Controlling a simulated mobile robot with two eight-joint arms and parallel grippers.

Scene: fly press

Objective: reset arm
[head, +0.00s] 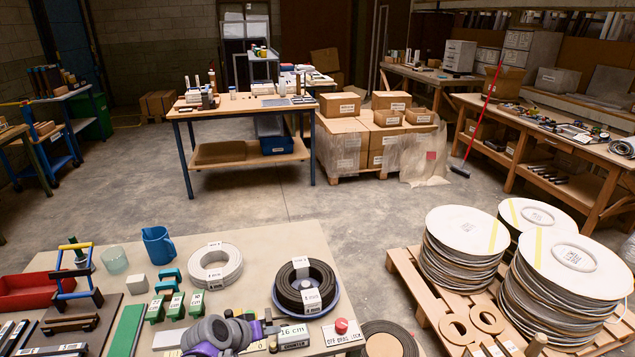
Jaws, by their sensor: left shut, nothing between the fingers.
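My left arm comes in at the bottom of the head view, grey and purple, low over the front of the near table (285,240). My left gripper (268,326) is shut and empty, near a small block labelled "16 cm" (293,336). A red knob (341,325) with a printed label stands to its right at the table's front edge. A black coil on a blue dish (305,286) lies behind it, and a white coil (215,266) farther back. My right gripper does not show. I cannot make out a fly press.
Green blocks (175,305), a blue jug (158,245), a glass (114,260) and a red tray (27,292) crowd the table's left. A pallet (432,290) with disc stacks stands right. The table's back middle is bare.

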